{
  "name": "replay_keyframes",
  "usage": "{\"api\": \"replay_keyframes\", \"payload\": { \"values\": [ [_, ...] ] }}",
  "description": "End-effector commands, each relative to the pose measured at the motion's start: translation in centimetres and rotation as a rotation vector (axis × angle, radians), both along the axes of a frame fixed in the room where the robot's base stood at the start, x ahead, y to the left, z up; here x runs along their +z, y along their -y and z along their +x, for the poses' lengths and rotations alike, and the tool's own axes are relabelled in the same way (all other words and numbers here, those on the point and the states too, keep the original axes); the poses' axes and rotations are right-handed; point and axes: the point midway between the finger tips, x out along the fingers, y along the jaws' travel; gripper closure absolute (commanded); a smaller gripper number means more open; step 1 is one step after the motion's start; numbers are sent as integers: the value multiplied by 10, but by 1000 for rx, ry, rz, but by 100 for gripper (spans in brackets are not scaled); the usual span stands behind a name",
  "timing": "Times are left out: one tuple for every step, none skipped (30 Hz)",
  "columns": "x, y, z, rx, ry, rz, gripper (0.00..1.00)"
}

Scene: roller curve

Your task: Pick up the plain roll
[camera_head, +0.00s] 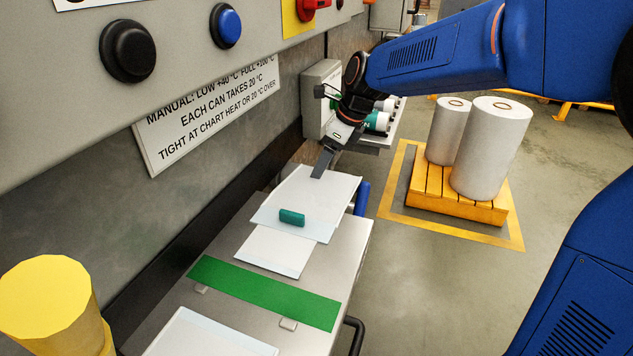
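Two large plain white rolls stand upright on a yellow pallet at the right, a shorter one (447,128) behind and a taller one (490,150) in front. Small rolls or cans lie in a wall holder past my wrist: a green one with lettering (377,121) and a mostly hidden whitish one beside it. I cannot tell which of these the plain roll is. My gripper (318,171) points down over the far end of white sheets (320,190) on the metal bench. Its fingers overlap in this view, so its opening is unclear. No held thing shows.
A small teal block (291,217) lies on the sheets. A green strip (265,292) crosses the bench (345,262). A yellow cylinder (48,300) stands at the near left. The control panel (170,70) overhangs the left side. Floor between bench and pallet (455,208) is clear.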

Motion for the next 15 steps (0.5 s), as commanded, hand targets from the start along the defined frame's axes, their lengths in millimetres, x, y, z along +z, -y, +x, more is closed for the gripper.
{"api": "replay_keyframes", "payload": {
  "values": [
    [-2,-1,0,0,0,0,20],
    [-4,-2,0,0,0,0,20],
    [-6,-3,0,1,-1,-1,20],
    [-9,-4,-1,2,-2,0,20],
    [-13,-6,-1,2,-2,0,20],
    [-18,-8,-2,3,-1,-1,20],
    [-22,-10,-2,3,-2,-2,20],
    [-26,-12,-3,3,-2,-2,20],
    [-31,-14,-3,3,-2,-2,20],
    [-34,-15,-2,1,-1,-1,20],
    [-38,-16,-1,1,-1,-1,20],
    [-42,-18,0,1,-1,-1,20],
    [-44,-19,0,1,-1,-1,20],
    [-46,-20,0,1,0,-1,20],
    [-47,-20,1,1,0,0,20]
  ]
}}
